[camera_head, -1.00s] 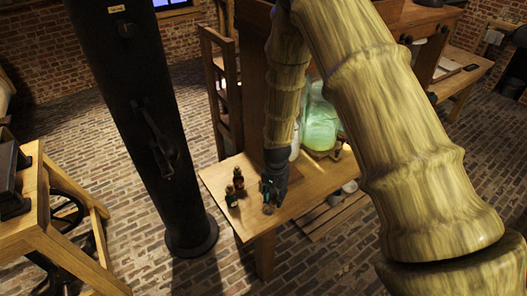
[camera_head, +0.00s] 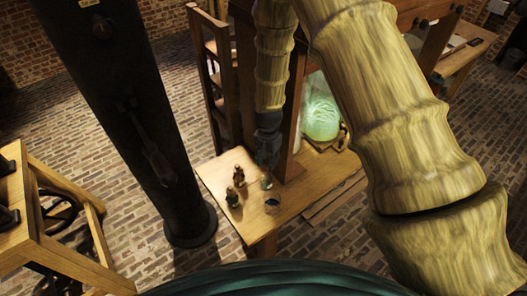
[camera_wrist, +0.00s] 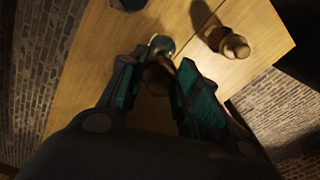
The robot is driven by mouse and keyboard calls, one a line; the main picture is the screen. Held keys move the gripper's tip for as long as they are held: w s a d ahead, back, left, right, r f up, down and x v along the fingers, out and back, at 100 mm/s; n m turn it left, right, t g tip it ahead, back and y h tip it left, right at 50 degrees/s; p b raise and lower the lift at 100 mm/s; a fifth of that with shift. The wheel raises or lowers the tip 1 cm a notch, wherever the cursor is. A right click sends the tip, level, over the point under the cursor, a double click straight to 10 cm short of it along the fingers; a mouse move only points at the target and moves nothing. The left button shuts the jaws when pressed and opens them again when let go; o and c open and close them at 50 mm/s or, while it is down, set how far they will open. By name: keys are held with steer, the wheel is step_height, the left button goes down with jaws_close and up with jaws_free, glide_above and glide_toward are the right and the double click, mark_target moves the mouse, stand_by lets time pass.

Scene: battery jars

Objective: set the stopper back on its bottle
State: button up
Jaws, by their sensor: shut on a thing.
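My gripper (camera_wrist: 156,88) is shut on a small brown rounded piece, which looks like the stopper (camera_wrist: 158,76), between its teal fingers. In the head view my gripper (camera_head: 267,158) hangs over the wooden table, just above a small glassy thing (camera_head: 266,183). A pale, shiny round top (camera_wrist: 161,45), perhaps a bottle's, shows just beyond the fingertips in the wrist view. A small dark blue-topped vessel (camera_head: 272,205) stands nearer the table's front edge. I cannot tell for sure which vessel is the stopper's bottle. The lower part of the held piece is hidden.
Two small brown bottles (camera_head: 239,174) (camera_head: 232,198) stand at the left on the table (camera_head: 215,173). A large glowing green jar (camera_head: 320,118) stands behind at the right. A dark column (camera_head: 130,120) rises left of the table.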

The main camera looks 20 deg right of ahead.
mark_target(266, 173)
steer(key=shift+w+f, duration=0.15)
steer(key=shift+w, duration=0.1)
steer(key=shift+a+f+b, duration=0.1)
steer(key=shift+f+b, duration=1.7)
steer(key=shift+f, duration=0.95)
steer(key=shift+r+p, duration=1.2)
steer(key=shift+r, duration=0.45)
stand_by(1.3)
steer(key=o, duration=0.4)
stand_by(0.4)
steer(key=shift+r+p, duration=3.3)
steer(key=shift+r, duration=2.15)
